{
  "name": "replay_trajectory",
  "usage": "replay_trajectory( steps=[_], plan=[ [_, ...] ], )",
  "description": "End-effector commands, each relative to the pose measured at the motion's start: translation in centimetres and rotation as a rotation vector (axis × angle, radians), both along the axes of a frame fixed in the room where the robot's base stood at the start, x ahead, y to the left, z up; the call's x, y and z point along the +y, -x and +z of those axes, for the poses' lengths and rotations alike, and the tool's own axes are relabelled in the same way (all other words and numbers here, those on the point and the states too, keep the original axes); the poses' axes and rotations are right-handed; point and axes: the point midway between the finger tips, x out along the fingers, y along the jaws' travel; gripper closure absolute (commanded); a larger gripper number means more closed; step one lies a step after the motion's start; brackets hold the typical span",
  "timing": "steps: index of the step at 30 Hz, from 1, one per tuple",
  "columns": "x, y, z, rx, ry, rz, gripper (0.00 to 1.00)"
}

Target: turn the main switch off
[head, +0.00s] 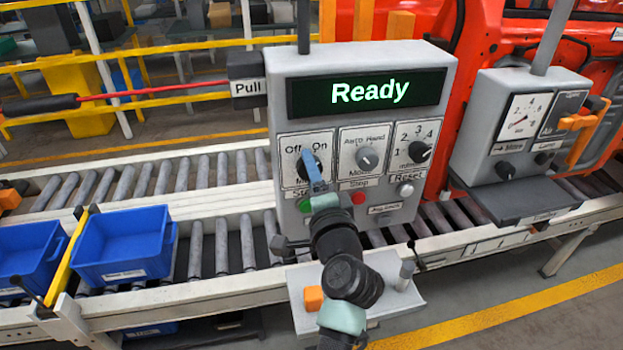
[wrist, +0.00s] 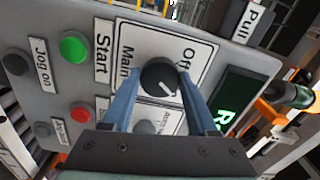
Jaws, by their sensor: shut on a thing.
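The main switch (wrist: 158,76) is a round black knob under the Off and On labels at the left of the grey control box's face. It also shows in the head view (head: 301,168), partly hidden by my gripper. My gripper (wrist: 163,92) is shut on this knob, one blue finger on each side. In the wrist view the knob's white mark points to the lower right, away from the Off label (wrist: 188,57) and toward the On side. The display (head: 367,92) reads Ready.
The mode knob (head: 367,158), the numbered knob (head: 419,151), the green start button (head: 305,205) and the red stop button (head: 358,197) are close by. A red pull cord (head: 150,90) runs left. Blue bins (head: 124,244) stand on the roller conveyor.

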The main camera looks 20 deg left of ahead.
Motion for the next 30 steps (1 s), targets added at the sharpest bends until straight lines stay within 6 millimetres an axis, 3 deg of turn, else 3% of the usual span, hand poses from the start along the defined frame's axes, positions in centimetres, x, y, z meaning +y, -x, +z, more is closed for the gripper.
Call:
replay_trajectory(
  steps=[30],
  plan=[
    [-0.12, -0.05, -0.55, -0.533, 0.79, -0.002, 0.96]
  ],
)
